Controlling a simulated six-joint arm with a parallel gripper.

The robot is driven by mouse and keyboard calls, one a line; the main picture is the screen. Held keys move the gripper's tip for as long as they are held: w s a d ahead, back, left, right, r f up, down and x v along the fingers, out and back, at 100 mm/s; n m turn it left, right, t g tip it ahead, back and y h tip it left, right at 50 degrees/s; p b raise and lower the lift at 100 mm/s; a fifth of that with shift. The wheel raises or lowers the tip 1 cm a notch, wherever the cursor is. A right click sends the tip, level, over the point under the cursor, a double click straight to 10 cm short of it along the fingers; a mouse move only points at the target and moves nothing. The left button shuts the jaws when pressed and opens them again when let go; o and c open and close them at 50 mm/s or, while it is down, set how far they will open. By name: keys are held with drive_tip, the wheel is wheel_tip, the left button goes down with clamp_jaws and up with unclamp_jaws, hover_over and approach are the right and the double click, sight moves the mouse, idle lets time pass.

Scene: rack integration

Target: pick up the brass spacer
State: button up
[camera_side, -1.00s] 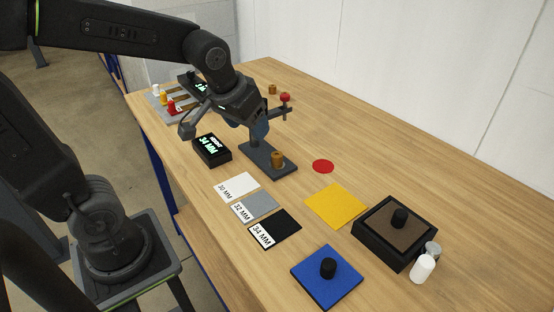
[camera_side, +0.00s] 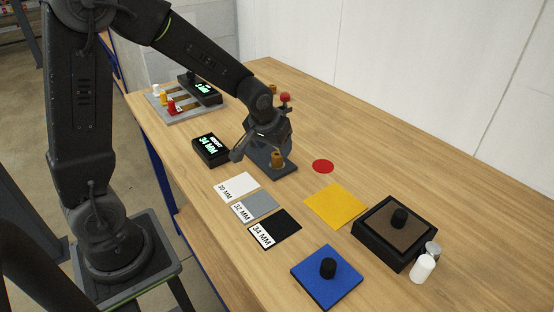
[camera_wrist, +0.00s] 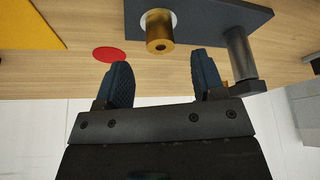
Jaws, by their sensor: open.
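The brass spacer (camera_side: 277,158) stands upright on the dark base plate (camera_side: 286,172) of the height gauge. In the wrist view the brass spacer (camera_wrist: 160,33) is a short cylinder with a hole in its top, on a pale round spot. My gripper (camera_wrist: 163,62) is open, its two blue fingers apart and empty. In the wrist view the spacer lies just beyond the fingertips, between their lines. In the side view my wrist hides much of the gauge and the fingers. The gauge's red knob (camera_side: 285,97) shows above my wrist.
The gauge post (camera_wrist: 238,52) stands close to one finger. A display (camera_side: 211,150) reads 34 MM. Labelled 30, 32 and 34 MM squares, a red disc (camera_side: 323,166) and a yellow square (camera_side: 336,205) lie nearby. Another brass piece (camera_side: 273,89) is behind.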

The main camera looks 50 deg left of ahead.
sight(277, 154)
drive_tip(key=x, duration=0.5)
drive_tip(key=shift+s+f, duration=0.1)
drive_tip(key=c, duration=1.1)
